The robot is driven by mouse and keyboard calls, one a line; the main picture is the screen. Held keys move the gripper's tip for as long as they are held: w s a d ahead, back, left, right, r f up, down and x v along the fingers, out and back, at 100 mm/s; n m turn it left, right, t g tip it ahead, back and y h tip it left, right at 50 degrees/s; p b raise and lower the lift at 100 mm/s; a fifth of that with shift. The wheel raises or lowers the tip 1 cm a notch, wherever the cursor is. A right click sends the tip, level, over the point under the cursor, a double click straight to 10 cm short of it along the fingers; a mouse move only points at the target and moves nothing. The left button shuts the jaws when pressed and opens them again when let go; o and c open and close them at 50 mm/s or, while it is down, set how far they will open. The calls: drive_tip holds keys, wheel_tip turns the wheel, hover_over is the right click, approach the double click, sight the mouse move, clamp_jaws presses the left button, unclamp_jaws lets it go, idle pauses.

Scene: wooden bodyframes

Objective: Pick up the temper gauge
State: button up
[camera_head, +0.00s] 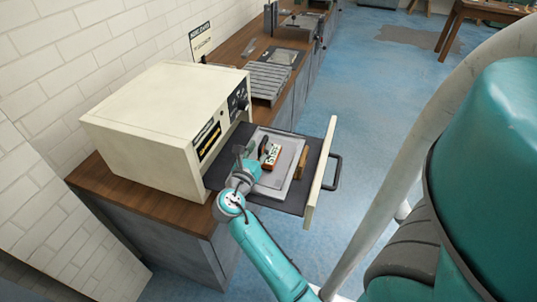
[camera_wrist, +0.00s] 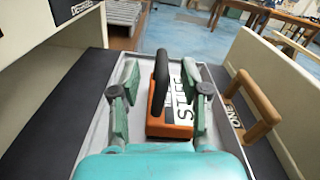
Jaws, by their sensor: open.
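An orange block with a black arched handle and a white "STIFF" label, which looks like the temper gauge (camera_head: 272,155), sits on a light grey tray (camera_head: 270,193) in the pulled-out drawer. In the wrist view this gauge (camera_wrist: 168,131) lies upright ahead of my gripper. My gripper (camera_wrist: 159,82) is open, with one green finger on each side of the gauge's handle. Whether the fingers touch it I cannot tell. In the head view my gripper (camera_head: 246,154) is over the tray, just left of the gauge.
A wooden handled piece marked "ONE" (camera_wrist: 262,108) stands right of the gauge. The drawer's pale front panel (camera_head: 321,172) rises beyond it. A cream cabinet (camera_head: 165,122) stands close on the left. Blue floor is open to the right.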

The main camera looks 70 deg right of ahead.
sight(264, 138)
drive_tip(key=d, duration=0.4)
drive_tip(key=shift+w+d, duration=0.15)
clamp_jaws()
